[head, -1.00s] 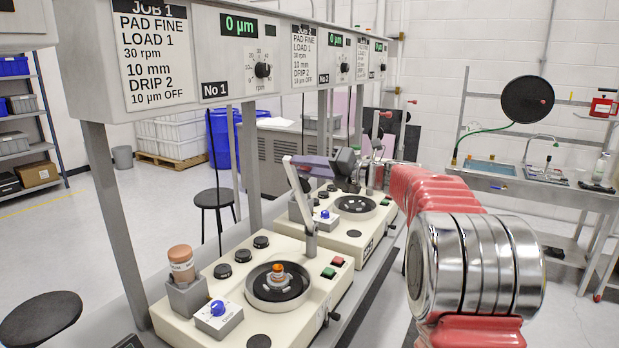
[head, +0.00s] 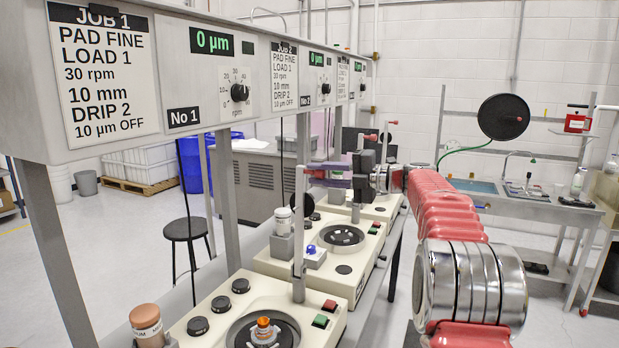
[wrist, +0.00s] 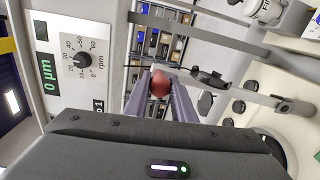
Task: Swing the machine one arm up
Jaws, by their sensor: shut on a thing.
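Machine one (head: 212,335) is the cream unit at the front of the bench, below the panel marked No 1. Its grey arm (head: 299,225) stands nearly upright above the body. The arm's round red-brown knob (wrist: 160,84) sits between the purple fingers of my gripper (wrist: 160,95) in the wrist view. The grey bar (wrist: 245,92) with a black part runs from there to the right.
The panel (head: 210,80) with job cards overhangs the bench, its grey legs (head: 225,190) left of the arm. A second cream machine (head: 300,270) stands just behind. A terracotta jar (head: 147,325) and an orange-topped piece (head: 264,330) are at the front.

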